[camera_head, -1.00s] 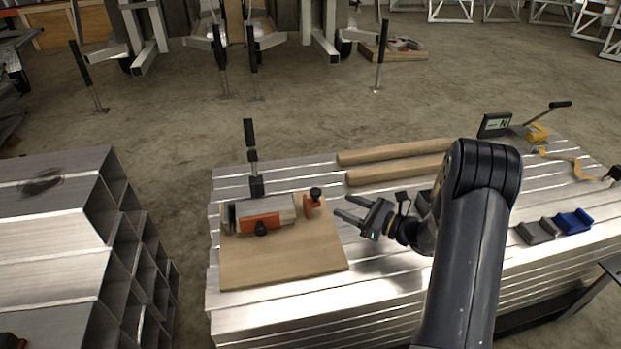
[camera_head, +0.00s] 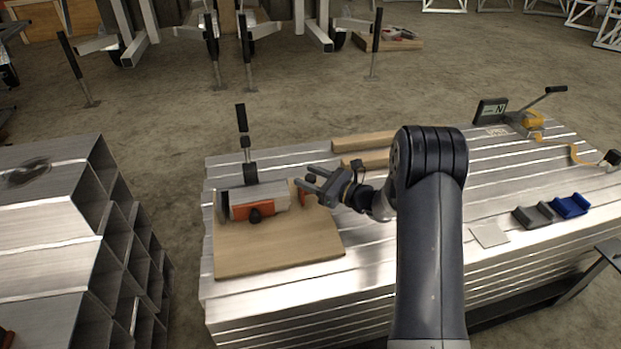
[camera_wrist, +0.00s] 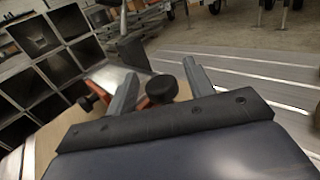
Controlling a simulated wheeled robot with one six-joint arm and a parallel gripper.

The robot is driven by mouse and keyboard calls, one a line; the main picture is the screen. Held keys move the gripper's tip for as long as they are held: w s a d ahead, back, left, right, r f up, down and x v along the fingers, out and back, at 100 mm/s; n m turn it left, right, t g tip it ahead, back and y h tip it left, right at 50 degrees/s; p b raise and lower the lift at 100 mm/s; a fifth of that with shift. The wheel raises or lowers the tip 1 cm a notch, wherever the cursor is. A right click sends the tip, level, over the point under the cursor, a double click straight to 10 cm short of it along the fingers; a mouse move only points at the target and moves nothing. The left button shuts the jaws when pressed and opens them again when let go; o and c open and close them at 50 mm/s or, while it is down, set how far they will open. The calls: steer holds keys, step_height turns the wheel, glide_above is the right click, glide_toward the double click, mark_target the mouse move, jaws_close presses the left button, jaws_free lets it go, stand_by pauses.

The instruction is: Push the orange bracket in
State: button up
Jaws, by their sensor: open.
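A small orange bracket (camera_head: 304,198) with a black knob stands at the right end of an aluminium block (camera_head: 262,194) on a wooden board (camera_head: 280,257). A larger orange bracket (camera_head: 250,211) with its own black knob sits along the block's near side. My gripper (camera_head: 305,178) is open, its fingers pointing left at the small bracket and partly covering it. In the wrist view, the small bracket's black knob (camera_wrist: 162,89) appears between the two fingers, with orange (camera_wrist: 144,103) beside the left finger. Whether a finger touches the bracket I cannot tell.
A black-handled clamp (camera_head: 242,145) rises behind the block. Wooden bars (camera_head: 372,142) lie behind my gripper. Grey and blue blocks (camera_head: 570,206) sit at the right of the aluminium table. Stacked hollow aluminium tubes (camera_head: 50,222) stand at the left across a gap.

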steer(key=shift+c, duration=0.4)
jaws_close()
steer(key=shift+s+a+b, duration=0.15)
steer(key=shift+s+a, duration=0.1)
steer(key=shift+a, duration=1)
steer(key=shift+s+a+b, duration=0.15)
steer(key=shift+s+a, duration=0.1)
steer(key=shift+a, duration=1)
steer(key=shift+o, duration=0.4)
jaws_free()
steer(key=shift+d, duration=0.1)
